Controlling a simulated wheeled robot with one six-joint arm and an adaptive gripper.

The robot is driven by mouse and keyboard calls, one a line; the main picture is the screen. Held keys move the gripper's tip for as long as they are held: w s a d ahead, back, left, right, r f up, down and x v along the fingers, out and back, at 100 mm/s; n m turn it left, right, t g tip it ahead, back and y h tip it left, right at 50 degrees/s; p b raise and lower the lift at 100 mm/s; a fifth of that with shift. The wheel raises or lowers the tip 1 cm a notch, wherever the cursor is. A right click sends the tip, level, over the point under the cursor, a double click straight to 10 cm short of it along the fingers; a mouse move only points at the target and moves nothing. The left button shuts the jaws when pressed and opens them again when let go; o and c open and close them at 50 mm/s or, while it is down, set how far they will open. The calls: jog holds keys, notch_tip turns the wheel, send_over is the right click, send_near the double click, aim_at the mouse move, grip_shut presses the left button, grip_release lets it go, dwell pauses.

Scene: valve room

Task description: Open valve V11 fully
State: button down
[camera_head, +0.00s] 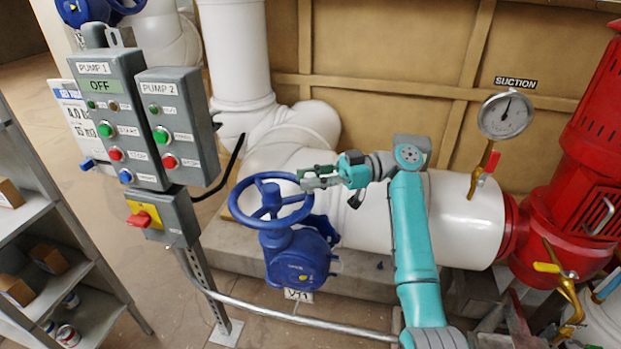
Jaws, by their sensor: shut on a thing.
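The valve with the blue handwheel (266,225) stands at the picture's middle, in front of the white pipe. Its blue gearbox body (297,262) is below the wheel, with a small white tag (298,296) under it; the tag is partly hidden and looks like V11. My gripper (309,179) comes from the right on my teal arm and is shut on the right part of the handwheel's rim. The fingers hide a little of the rim there.
Left of the valve stand the PUMP 1 panel (118,118), reading OFF, and the PUMP 2 panel (178,125). A yellow and red switch (144,216) sits below. A SUCTION gauge (506,116) and red pump (575,180) are at right. A metal rail (290,318) crosses in front.

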jog(key=c, duration=0.9)
grip_release()
jog(key=shift+c, duration=0.2)
notch_tip(320, 180, up, 10)
jog(key=shift+f, duration=0.1)
